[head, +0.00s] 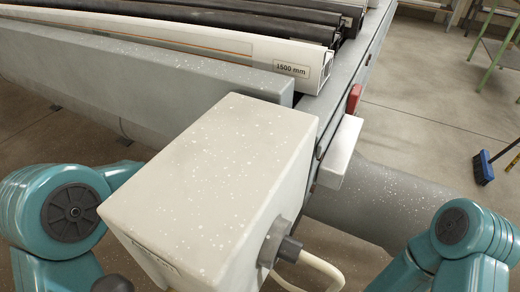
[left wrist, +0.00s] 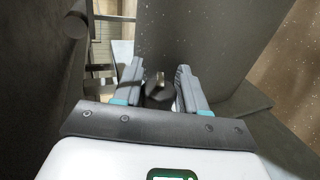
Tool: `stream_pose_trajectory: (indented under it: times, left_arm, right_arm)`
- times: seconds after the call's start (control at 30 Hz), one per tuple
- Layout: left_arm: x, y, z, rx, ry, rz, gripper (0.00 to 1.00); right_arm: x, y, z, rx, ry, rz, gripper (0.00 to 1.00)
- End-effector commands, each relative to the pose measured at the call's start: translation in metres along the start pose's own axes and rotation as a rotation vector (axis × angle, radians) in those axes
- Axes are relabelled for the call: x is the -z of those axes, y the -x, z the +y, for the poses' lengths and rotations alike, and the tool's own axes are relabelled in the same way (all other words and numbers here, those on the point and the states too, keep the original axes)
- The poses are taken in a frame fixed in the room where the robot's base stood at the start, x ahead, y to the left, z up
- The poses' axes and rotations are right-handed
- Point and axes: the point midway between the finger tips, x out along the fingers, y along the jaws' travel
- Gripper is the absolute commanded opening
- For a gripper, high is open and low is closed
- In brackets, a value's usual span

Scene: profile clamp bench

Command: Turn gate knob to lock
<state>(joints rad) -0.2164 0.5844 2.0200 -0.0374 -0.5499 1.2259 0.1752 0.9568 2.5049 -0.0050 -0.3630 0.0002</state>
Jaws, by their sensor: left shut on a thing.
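In the left wrist view my left gripper (left wrist: 158,74) has its two grey fingers on either side of a small dark knob (left wrist: 158,94), and is shut on it. The knob sits between the fingers close to a grey upright surface. Its pointing direction is too dark to read. In the head view my left gripper and the knob are out of sight; only my left arm shows at the lower left. My right arm shows at the lower right, and its gripper is out of view.
A large pale box (head: 215,170) with a cable (head: 318,265) fills the middle foreground. Behind it lies the bench with long profiles, one labelled 1500 mm (head: 292,69). A red part (head: 353,98) is on the bench's right side.

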Motion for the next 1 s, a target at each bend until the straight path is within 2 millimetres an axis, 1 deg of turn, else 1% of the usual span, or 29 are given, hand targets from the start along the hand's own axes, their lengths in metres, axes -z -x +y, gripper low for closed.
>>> stream_pose_trajectory:
  times: [0.03,0.13,0.3,0.53,0.57,0.87,0.97,1.0]
  left_arm:
    - [0.001,0.003,0.009,0.035,0.002,0.002,0.11]
    - [0.001,0.002,0.005,0.092,0.002,0.002,0.11]
    - [0.001,0.000,0.001,0.123,0.002,0.000,0.11]
    - [0.001,0.000,0.000,0.122,0.001,0.001,0.11]
    - [0.001,0.000,0.000,0.122,0.001,0.001,0.47]
    - [0.000,0.001,0.000,0.122,0.001,0.000,0.47]
    - [0.001,0.008,0.002,0.121,0.001,0.000,0.47]
    - [0.001,0.014,0.003,0.120,0.001,0.000,0.47]
  right_arm:
    - [0.000,0.015,-0.005,0.000,0.000,0.000,0.00]
    - [-0.001,0.023,-0.008,0.000,-0.001,0.000,0.00]
    - [-0.001,0.024,-0.009,0.000,-0.001,0.000,0.00]
    - [-0.001,0.023,-0.008,0.000,-0.001,-0.001,0.00]
    - [-0.001,0.023,-0.008,0.000,-0.001,-0.001,0.00]
    - [-0.001,0.023,-0.008,0.000,-0.001,-0.001,0.00]
    - [-0.001,0.024,-0.009,0.000,-0.001,-0.001,0.00]
    - [-0.001,0.025,-0.009,0.000,-0.001,-0.001,0.00]
